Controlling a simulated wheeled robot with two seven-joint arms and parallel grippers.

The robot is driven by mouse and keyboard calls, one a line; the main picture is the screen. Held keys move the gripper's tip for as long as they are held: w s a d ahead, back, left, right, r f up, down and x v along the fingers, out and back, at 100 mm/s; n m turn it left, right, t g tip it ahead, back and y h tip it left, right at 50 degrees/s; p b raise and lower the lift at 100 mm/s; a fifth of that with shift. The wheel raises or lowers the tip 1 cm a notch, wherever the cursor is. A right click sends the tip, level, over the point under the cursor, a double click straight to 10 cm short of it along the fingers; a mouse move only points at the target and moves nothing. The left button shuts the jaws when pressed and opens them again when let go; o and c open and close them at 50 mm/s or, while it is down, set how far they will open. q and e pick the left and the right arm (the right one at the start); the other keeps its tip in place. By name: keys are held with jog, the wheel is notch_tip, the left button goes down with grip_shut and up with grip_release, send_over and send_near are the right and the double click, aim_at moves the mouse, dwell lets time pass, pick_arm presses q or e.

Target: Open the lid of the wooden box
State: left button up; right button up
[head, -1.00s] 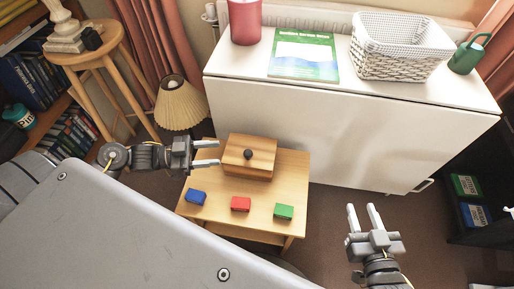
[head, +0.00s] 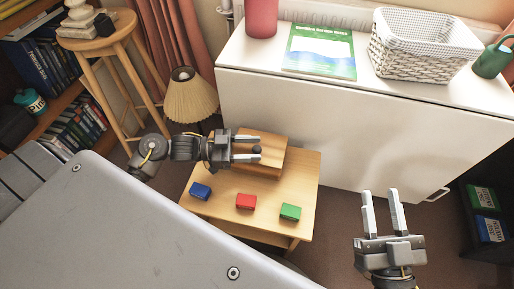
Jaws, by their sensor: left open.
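The wooden box (head: 272,150) sits at the back of a small wooden table, with its lid shut. A dark round knob (head: 257,149) shows on the lid. My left gripper (head: 260,149) is open, its two fingers reaching over the box from the left with the knob between their tips in the picture. I cannot tell whether they touch it. My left gripper hides the left part of the box. My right gripper (head: 381,193) is open and empty, to the right of the table and well away from the box.
A blue block (head: 201,191), a red block (head: 246,201) and a green block (head: 290,212) stand along the front of the small table (head: 268,228). A white cabinet (head: 330,130) stands close behind. A lamp (head: 190,98) is at the back left.

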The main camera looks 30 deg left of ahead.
pick_arm(q)
jog(key=shift+x, duration=0.95)
grip_shut()
